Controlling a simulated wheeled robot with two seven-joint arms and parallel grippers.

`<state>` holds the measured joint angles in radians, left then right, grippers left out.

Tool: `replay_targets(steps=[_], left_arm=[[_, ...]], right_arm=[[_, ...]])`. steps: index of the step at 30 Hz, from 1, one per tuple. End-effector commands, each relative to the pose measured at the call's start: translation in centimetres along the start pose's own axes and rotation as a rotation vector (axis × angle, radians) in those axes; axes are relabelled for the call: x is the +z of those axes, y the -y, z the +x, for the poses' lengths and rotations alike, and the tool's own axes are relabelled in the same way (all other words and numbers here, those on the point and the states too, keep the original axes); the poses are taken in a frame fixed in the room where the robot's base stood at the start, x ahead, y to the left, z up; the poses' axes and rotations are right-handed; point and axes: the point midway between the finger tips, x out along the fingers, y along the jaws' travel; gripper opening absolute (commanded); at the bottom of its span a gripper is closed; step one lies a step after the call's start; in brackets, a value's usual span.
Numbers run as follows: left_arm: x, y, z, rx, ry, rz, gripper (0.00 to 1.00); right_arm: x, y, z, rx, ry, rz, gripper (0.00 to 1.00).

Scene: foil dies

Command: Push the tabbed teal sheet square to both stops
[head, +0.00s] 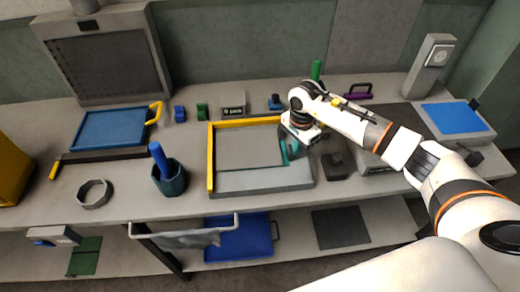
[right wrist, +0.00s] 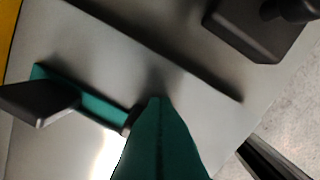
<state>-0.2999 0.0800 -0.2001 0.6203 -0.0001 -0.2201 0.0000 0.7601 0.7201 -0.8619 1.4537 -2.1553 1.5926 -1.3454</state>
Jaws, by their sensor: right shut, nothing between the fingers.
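The sheet (head: 246,150) lies flat in a grey tray (head: 262,180) in the head view; its face looks grey, with a thin darker front edge. A teal tab (head: 284,156) shows at its right side. A yellow stop (head: 210,160) runs along the tray's left side, another (head: 246,123) along the back. I cannot tell whether the sheet touches either. My right gripper (head: 292,150) is shut and empty, low at the teal tab; contact is unclear. The right wrist view shows a teal strip (right wrist: 95,105) and a large teal upright piece (right wrist: 160,145) close up. My left gripper is out of view.
A dark block with a knob (head: 338,163) stands right of the tray. A teal cup with a blue handle (head: 169,178) and a grey ring (head: 92,194) stand to the left. Small blocks and a gauge box (head: 233,103) stand behind the tray.

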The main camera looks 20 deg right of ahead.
Motion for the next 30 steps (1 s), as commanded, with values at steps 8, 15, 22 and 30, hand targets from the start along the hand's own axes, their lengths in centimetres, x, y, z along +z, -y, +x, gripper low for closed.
replay_targets(steps=[8,15,22,30], left_arm=[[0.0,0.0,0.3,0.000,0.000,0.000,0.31],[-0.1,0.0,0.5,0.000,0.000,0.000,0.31],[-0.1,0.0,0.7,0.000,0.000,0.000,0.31],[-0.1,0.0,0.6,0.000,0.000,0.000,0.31]], right_arm=[[-1.0,-0.5,0.1,0.000,-0.002,-0.003,0.00],[-1.7,-0.9,0.0,0.001,-0.001,-0.002,0.00],[-2.4,-1.4,0.1,0.000,-0.002,-0.003,0.00],[-2.5,-1.3,0.1,0.000,-0.004,-0.003,0.00]])
